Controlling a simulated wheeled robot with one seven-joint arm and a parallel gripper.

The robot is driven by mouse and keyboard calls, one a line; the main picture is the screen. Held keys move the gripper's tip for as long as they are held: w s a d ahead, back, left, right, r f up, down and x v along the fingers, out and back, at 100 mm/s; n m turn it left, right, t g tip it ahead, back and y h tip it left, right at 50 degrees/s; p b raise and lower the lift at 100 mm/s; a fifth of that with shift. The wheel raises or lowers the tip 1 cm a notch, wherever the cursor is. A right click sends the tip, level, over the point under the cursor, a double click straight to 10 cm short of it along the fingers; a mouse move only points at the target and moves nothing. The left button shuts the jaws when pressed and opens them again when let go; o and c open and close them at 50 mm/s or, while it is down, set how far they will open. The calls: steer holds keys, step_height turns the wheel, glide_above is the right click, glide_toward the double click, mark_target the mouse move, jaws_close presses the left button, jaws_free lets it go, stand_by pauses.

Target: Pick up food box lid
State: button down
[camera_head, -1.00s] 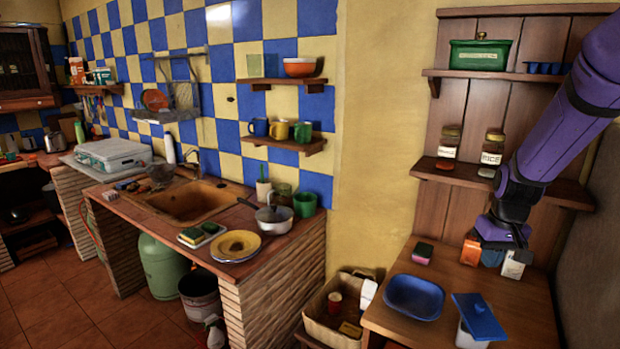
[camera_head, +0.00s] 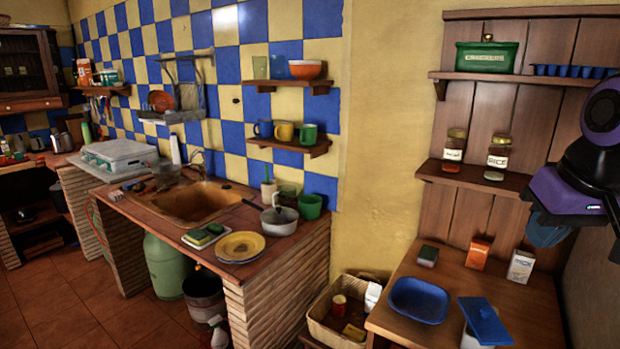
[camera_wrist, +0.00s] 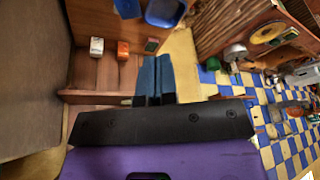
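The blue food box lid (camera_head: 485,321) lies tilted on top of a white food box (camera_head: 470,338) at the front right of the wooden table. In the wrist view the lid (camera_wrist: 127,8) is at the top edge, partly cut off. My gripper (camera_head: 548,240) hangs above the right side of the table, well above and apart from the lid. In the wrist view its two blue fingers (camera_wrist: 157,60) lie side by side with nothing between them, so it looks shut and empty.
A blue bowl (camera_head: 418,300) sits left of the lid. A sponge (camera_head: 427,256), an orange carton (camera_head: 478,253) and a white carton (camera_head: 521,266) stand along the table's back. Shelves with jars (camera_head: 498,156) rise behind. A grey wall closes off the right.

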steer(key=s+a+r+t, duration=0.1)
steer(key=s, duration=0.6)
steer(key=shift+a+r, duration=0.25)
steer(key=shift+r, duration=0.15)
steer(key=c, duration=1.5)
jaws_free()
steer(key=shift+s, duration=0.15)
steer(key=shift+c, duration=0.2)
steer(key=o, duration=1.4)
steer(key=shift+w, duration=0.25)
steer(key=shift+o, duration=0.7)
steer(key=w+d+f+g, duration=0.1)
steer(key=w+d+f, duration=0.1)
steer(key=w, duration=0.7)
steer(key=shift+w+d+f+g, duration=0.2)
steer(key=shift+w+f+g, duration=0.1)
steer(key=shift+f, duration=0.25)
steer(key=g, duration=0.4)
glide_above(487, 311)
step_height(487, 311, down, 22)
steer(key=f, duration=0.1)
steer(key=shift+w+d+f+m, duration=0.2)
steer(key=shift+f+m, duration=0.15)
steer(key=shift+m, duration=0.05)
step_height(487, 311, down, 4)
steer(key=shift+f, duration=0.25)
steer(key=shift+s+a+f, duration=0.1)
steer(key=shift+f, duration=1.4)
steer(key=shift+s+a+f, duration=0.1)
steer(key=shift+f, duration=1.35)
